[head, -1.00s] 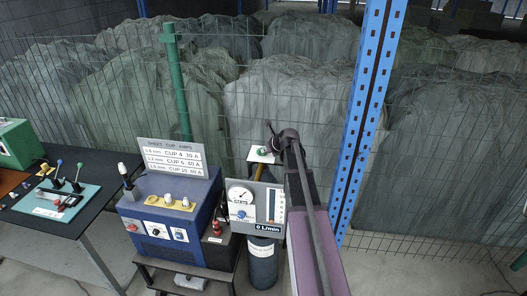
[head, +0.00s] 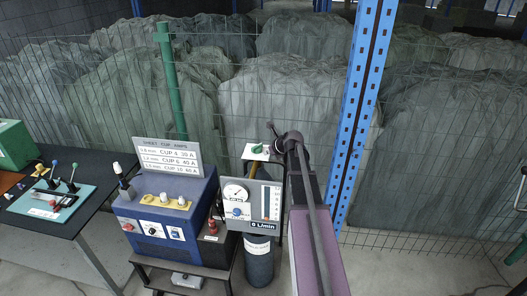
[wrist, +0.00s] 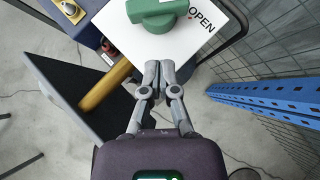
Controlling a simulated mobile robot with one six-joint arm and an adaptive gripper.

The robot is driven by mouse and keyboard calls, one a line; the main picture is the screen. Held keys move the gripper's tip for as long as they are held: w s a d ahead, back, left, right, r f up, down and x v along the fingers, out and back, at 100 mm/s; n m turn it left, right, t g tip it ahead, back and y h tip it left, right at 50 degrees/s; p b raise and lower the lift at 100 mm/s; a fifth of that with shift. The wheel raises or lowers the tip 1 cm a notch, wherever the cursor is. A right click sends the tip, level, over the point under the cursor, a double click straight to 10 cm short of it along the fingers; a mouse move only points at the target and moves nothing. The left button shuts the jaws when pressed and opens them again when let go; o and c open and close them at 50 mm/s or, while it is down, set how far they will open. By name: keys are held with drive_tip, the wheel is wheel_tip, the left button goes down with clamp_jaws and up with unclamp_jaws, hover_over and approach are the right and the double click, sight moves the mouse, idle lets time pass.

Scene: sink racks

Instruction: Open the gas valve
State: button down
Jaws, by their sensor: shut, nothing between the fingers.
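The gas valve is a green handle (head: 257,148) on a white plate above a gas cylinder (head: 259,260). In the wrist view the valve handle (wrist: 157,13) is at the top, cut off by the frame edge. The white plate (wrist: 125,40) carries the word OPEN and a small red mark near it. My gripper (wrist: 158,66) is shut and empty, its fingertips over the plate's near edge with a visible gap to the handle. In the head view my gripper (head: 271,128) is just right of the valve. The flow display (head: 263,225) reads what looks like 8 L/min.
A blue welding power unit (head: 165,220) with knobs and a sign stands left of the gauge panel (head: 250,203). A dark table (head: 75,222) is farther left. A blue rack post (head: 362,110) rises close on the right, before wire fencing.

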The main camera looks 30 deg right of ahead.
drive_tip(key=d+p+v, duration=0.1)
drive_tip(key=p+v, duration=0.5)
drive_tip(key=v, duration=0.3)
drive_tip(key=shift+r, duration=0.25)
drive_tip(key=shift+s, duration=0.15)
drive_tip(key=shift+s+a+r+n+y, duration=0.2)
drive_tip(key=shift+a+n+y, duration=0.2)
drive_tip(key=shift+n+y, duration=0.25)
drive_tip(key=shift+w+f, duration=0.1)
drive_tip(key=shift+f, duration=0.05)
